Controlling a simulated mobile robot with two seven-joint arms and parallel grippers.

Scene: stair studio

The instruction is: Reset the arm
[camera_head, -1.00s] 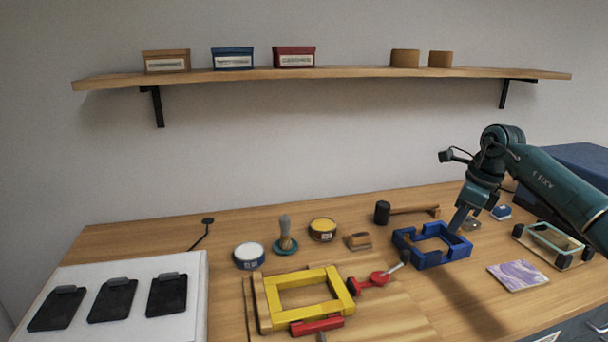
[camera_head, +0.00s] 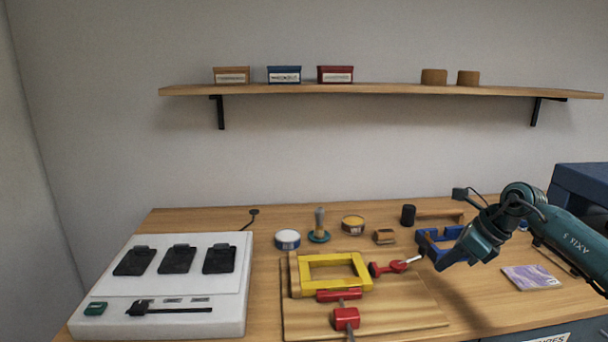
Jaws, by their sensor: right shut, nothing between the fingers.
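My right arm, dark teal, comes in from the right edge of the head view. Its gripper (camera_head: 444,263) is shut and empty, pointing down and to the left. It hangs in front of the blue frame (camera_head: 425,238) and hides part of it; I cannot tell whether they touch. The yellow frame (camera_head: 335,290) lies on a wooden board to the left of the gripper, with red clamps (camera_head: 346,318) at its front and right sides. My left gripper is not in view.
A white panel (camera_head: 240,300) with black pads stands at the left. Tins, a stamp (camera_head: 319,225) and a mallet (camera_head: 408,215) line the back. A purple patterned tile (camera_head: 532,278) lies at the right. A shelf (camera_head: 380,90) with boxes hangs above.

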